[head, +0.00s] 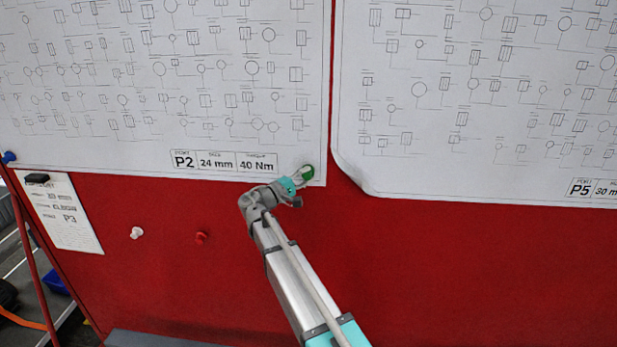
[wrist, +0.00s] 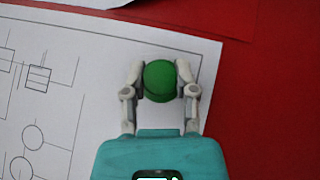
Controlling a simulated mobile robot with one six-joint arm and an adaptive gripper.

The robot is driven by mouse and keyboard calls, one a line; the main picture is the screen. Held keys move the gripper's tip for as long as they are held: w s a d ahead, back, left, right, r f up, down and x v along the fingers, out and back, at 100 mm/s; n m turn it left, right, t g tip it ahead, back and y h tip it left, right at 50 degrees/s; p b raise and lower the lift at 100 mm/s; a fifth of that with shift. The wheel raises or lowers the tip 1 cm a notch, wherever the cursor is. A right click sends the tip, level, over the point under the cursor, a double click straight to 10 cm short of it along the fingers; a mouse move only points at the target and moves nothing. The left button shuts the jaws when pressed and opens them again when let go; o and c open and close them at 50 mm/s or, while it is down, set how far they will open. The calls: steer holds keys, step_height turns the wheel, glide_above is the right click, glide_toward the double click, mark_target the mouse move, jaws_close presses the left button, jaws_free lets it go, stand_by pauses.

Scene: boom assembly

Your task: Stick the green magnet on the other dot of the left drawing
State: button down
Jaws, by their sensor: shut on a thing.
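The green magnet (wrist: 160,81) is between the two fingers of my gripper (wrist: 160,85), which is shut on it. In the head view the magnet (head: 308,171) is at the lower right corner of the left drawing (head: 120,140), with my gripper (head: 300,176) at it. In the wrist view the magnet is over the white paper near the drawing's corner. I cannot tell whether it touches the paper. A blue magnet (head: 9,157) sits at the left drawing's lower left corner. Any dot under the green magnet is hidden.
The right drawing (head: 480,180) has a curled lower left corner (head: 352,178). A white magnet (head: 137,232) and a red magnet (head: 201,237) are on the red board (head: 450,270) below. A small sheet (head: 62,220) hangs at the left under a black magnet (head: 37,178).

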steer(key=shift+c, duration=1.6)
jaws_free()
steer(key=shift+s, duration=0.15)
